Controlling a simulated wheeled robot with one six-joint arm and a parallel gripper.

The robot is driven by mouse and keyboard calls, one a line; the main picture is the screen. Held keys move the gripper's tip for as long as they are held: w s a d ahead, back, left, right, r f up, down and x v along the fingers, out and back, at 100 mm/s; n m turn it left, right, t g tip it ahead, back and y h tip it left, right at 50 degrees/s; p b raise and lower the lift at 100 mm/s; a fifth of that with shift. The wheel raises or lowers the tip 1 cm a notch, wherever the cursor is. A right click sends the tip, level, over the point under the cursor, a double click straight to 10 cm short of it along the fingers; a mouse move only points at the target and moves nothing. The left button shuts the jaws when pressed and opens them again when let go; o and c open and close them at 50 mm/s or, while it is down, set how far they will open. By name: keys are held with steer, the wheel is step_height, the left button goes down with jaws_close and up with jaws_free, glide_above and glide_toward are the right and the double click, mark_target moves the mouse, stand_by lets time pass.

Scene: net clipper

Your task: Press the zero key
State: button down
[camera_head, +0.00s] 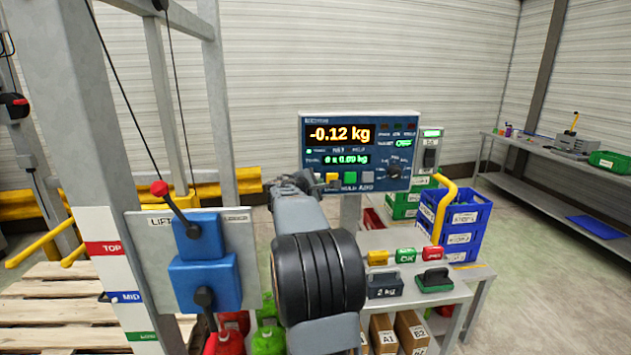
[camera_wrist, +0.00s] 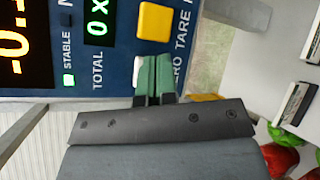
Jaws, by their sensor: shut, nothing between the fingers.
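The scale panel (camera_head: 384,128) is a blue box reading -0.12 kg, with a row of keys along its lower edge. The yellow key (camera_head: 332,178) is by the TARE label (camera_wrist: 182,35) in the wrist view. The zero key (camera_wrist: 137,72) shows only as a pale edge beside my fingers, by the partly covered ZERO label (camera_wrist: 179,72). My gripper (camera_wrist: 154,62) is shut and empty, its green fingertips in front of the zero key and hiding most of it. I cannot tell whether they touch it. In the head view my arm reaches the panel's lower left corner.
A lift control plate (camera_head: 243,262) with blue boxes and a red-knobbed lever stands left of my arm. A low table (camera_head: 438,297) with small blocks is below right. Blue crates (camera_head: 460,215) stand behind it. A long bench (camera_head: 535,160) is at the far right.

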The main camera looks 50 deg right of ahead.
steer(key=shift+w+d, duration=0.15)
steer(key=shift+w, duration=0.05)
stand_by(0.7)
steer(key=shift+w+d, duration=0.15)
steer(key=shift+w, duration=0.05)
steer(key=shift+w+d, duration=0.25)
steer(key=shift+w, duration=0.05)
stand_by(0.9)
steer(key=shift+s+a, duration=0.1)
steer(key=shift+s, duration=0.05)
stand_by(0.3)
steer(key=shift+s+a+b, duration=0.45)
steer(key=shift+s+b, duration=0.05)
steer(key=shift+b, duration=0.05)
steer(key=shift+s+a+b, duration=1.55)
steer(key=shift+s+a, duration=0.1)
steer(key=shift+s, duration=0.25)
